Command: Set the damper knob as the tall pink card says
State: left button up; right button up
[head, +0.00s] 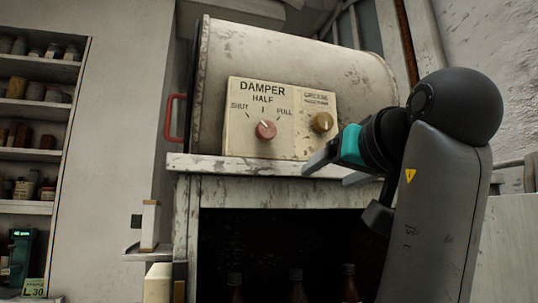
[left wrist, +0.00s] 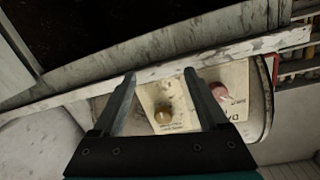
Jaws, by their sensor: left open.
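The damper knob (head: 265,130) is round and pinkish red, on a cream plate (head: 240,143) marked DAMPER, with SHUT at left, HALF at top and FULL at right. Its pointer seems to be near HALF, but it is too small to be sure. The knob also shows in the left wrist view (left wrist: 219,91), right of my fingers. My left gripper (head: 327,174) is open and empty, to the right of and below the knob, apart from it. It also shows in the left wrist view (left wrist: 159,73). I see no tall pink card. My right gripper is out of view.
A brass knob (head: 321,122) sits on the plate's right part, close to my left gripper; its small label is unreadable. The plate is on a worn drum (head: 295,55) with a red handle (head: 174,118), above a ledge (head: 230,165). Dark bottles (head: 296,285) stand below.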

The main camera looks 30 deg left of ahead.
aim_at(268, 128)
pick_arm(q)
jog(key=s+r+n+y, duration=0.2)
jog(key=s+r+n, duration=0.1)
jog(key=s+r, duration=0.7)
jog(key=p+x, duration=0.2)
jog(key=x, duration=0.2)
jog(key=f+p+x, duration=0.1)
jog(key=x, duration=0.4)
jog(key=p+x, duration=0.2)
jog(key=x, duration=0.3)
jog(key=shift+s+a+f+p, duration=0.1)
jog(key=shift+f+p, duration=0.2)
jog(key=shift+n, duration=0.3)
grip_shut()
